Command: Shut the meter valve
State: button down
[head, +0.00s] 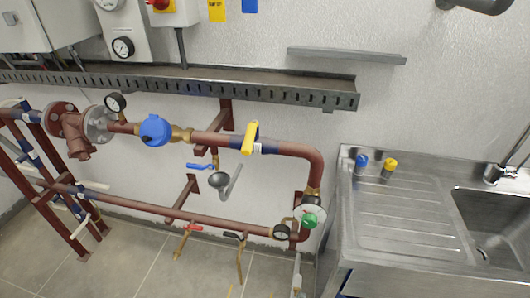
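A blue round meter (155,130) sits on the upper red-brown pipe at the left, with a brass fitting on its right. Further right on the same pipe is a yellow handle (250,138), which appears crosswise to the pipe. A blue lever (200,166) lies roughly level just below the pipe, between the meter and the yellow handle. No label shows which of these is the meter valve.
A slotted cable tray (180,88) runs above the pipe. A steel sink unit (400,225) stands at the right, with blue and yellow capped items on it. A grey funnel (219,180) hangs below the pipe. Red (193,228) and black levers are on the lower pipe. Tiled floor is clear in front.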

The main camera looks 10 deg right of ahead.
jog(key=s+a+r+m+t+y, duration=0.1)
jog(key=s+r+m+y, duration=0.25)
jog(key=s, duration=1.25)
jog(key=s+r+m+t+y, duration=0.1)
jog(key=s+r+m, duration=0.2)
jog(key=r, duration=0.3)
jog(key=s+r+m+t, duration=0.1)
jog(key=s+r+m, duration=0.2)
jog(key=r, duration=0.4)
jog(key=m+t+y, duration=0.3)
jog(key=m+y, duration=0.5)
jog(key=m, duration=0.5)
send_near(251, 135)
jog(key=s+d, duration=0.4)
jog(key=d, duration=0.3)
jog(key=w+a, duration=0.8)
jog(key=w, duration=0.1)
jog(key=shift+w+a+f, duration=0.2)
jog(key=shift+w+a, duration=0.1)
jog(key=shift+w, duration=0.1)
